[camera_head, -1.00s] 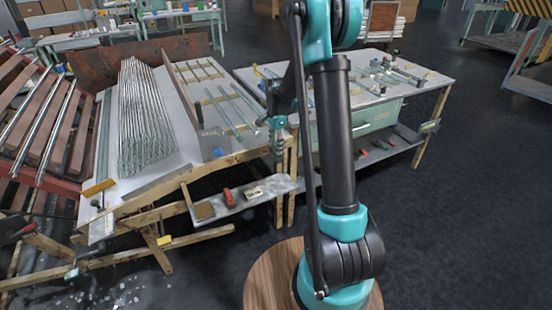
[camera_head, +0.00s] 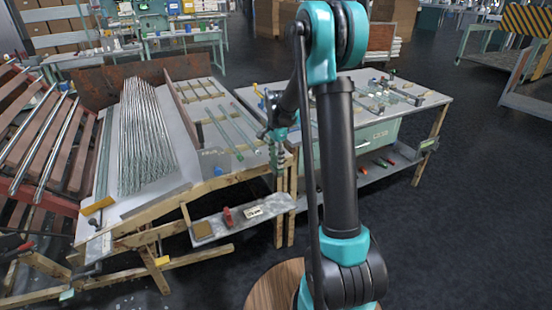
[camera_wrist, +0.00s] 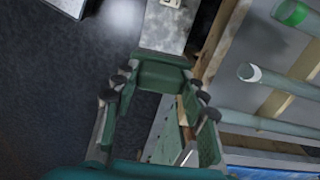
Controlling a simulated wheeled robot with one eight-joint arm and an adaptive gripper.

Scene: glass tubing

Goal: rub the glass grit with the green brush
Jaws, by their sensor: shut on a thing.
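My gripper (camera_head: 279,150) hangs beside the right front corner of the glass-tube table. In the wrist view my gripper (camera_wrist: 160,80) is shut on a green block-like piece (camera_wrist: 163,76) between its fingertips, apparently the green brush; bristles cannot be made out. Pale specks on the dark floor at the lower left, apparently glass grit (camera_head: 125,301), are partly cut off by the picture's edge.
The table (camera_head: 150,203) carries a bundle of thin glass tubes (camera_head: 148,140) and several thicker tubes (camera_head: 230,135). A low shelf (camera_head: 245,222) holds a red item (camera_head: 228,217). A second workbench (camera_head: 425,98) stands right. The right floor is open.

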